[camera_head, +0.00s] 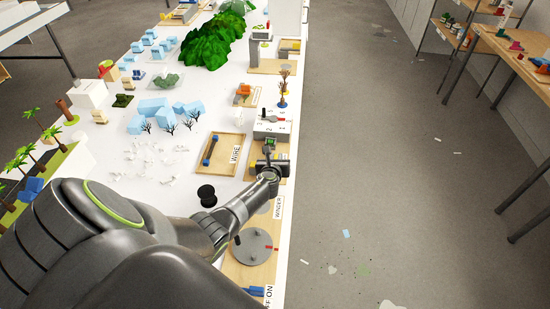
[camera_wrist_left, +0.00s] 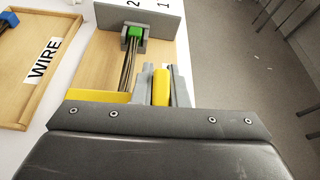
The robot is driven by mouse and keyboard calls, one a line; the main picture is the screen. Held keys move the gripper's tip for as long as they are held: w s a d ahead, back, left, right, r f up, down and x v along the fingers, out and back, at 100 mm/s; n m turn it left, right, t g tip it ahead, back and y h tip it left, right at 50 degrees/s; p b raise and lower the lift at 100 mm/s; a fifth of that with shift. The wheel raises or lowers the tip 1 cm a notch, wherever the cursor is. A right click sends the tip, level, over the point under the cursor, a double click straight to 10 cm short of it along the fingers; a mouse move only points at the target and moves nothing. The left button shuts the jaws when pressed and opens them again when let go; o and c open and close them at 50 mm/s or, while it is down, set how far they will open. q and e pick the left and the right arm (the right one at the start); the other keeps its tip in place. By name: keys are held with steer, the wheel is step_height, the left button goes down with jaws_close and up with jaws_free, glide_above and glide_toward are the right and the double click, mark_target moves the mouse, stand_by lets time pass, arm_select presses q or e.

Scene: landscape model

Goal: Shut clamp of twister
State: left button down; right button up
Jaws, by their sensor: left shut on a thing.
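The twister has a pale wooden board (camera_wrist_left: 103,62), which also shows in the head view (camera_head: 283,171). A green piece (camera_wrist_left: 135,32) sits in a grey holder at its far end, with dark wires running from it toward my gripper. A yellow clamp lever (camera_wrist_left: 161,88) stands upright near the board's right side in the left wrist view. My left gripper (camera_head: 268,166) is over the board, its fingers (camera_wrist_left: 161,85) on both sides of the lever and shut on it. Another yellow part (camera_wrist_left: 95,96) lies left of the fingers. The gripper body hides the near end of the twister.
Left of the twister is a wooden WIRE tray (camera_head: 221,168) with a blue-ended bar. A black spool (camera_head: 207,195) and a grey winder disc (camera_head: 254,246) are nearer.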

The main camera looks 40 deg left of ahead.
arm_select(q)
steer(key=shift+s+d+f, duration=0.1)
steer(key=shift+d+f, duration=0.2)
steer(key=shift+f, duration=0.25)
steer(key=c, duration=1.4)
jaws_free()
steer(key=shift+c, duration=0.2)
steer(key=shift+a, duration=0.1)
